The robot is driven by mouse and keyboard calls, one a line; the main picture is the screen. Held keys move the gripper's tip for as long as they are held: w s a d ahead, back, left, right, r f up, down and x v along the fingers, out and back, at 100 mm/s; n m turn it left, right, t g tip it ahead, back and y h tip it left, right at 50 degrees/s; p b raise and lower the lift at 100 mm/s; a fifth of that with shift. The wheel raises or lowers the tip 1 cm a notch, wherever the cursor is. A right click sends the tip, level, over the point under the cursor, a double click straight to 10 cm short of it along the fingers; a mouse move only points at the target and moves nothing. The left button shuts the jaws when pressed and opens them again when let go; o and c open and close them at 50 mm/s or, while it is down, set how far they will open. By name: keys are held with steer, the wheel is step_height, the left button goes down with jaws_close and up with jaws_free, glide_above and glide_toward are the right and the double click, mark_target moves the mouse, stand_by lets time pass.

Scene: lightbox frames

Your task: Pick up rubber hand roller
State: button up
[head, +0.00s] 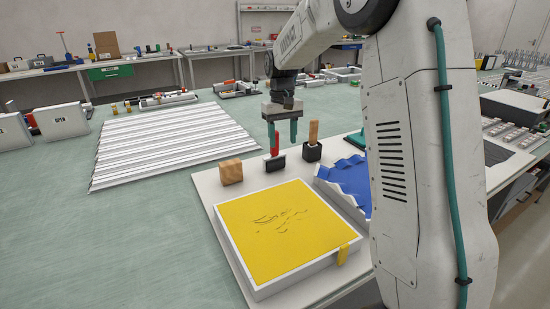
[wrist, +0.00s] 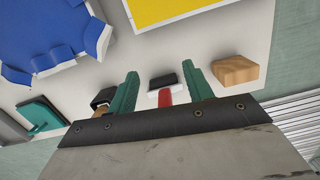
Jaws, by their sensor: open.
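The rubber hand roller (head: 275,163), a black roller with an upright red handle, stands on a pale board. In the wrist view the roller (wrist: 163,80) shows between my two teal fingers, with its red handle pointing toward the palm. My gripper (head: 282,140) is open and points down above the roller. It also shows open in the wrist view (wrist: 162,74). The fingers lie to either side of the red handle, with visible gaps. I cannot tell from these views whether a finger touches it. The palm hides the handle's upper end in the wrist view.
A wooden block (head: 231,172) stands left of the roller. A black tool with a wooden handle (head: 313,133) stands close on the right. A yellow panel in a white frame (head: 240,265) lies in front, with a blue jagged piece (head: 342,178) beside it. White ribbed strips (head: 165,143) lie left.

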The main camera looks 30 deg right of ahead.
glide_above(275, 151)
steer(key=shift+w+d+r+n+t, duration=0.4)
steer(key=shift+w+d+r+t, duration=0.15)
steer(key=shift+r+t, duration=0.2)
steer(key=f, duration=0.7)
steer(key=shift+w+a+f, duration=0.15)
steer(key=shift+a+f, duration=0.05)
steer(key=shift+a, duration=0.1)
steer(key=c, duration=1.1)
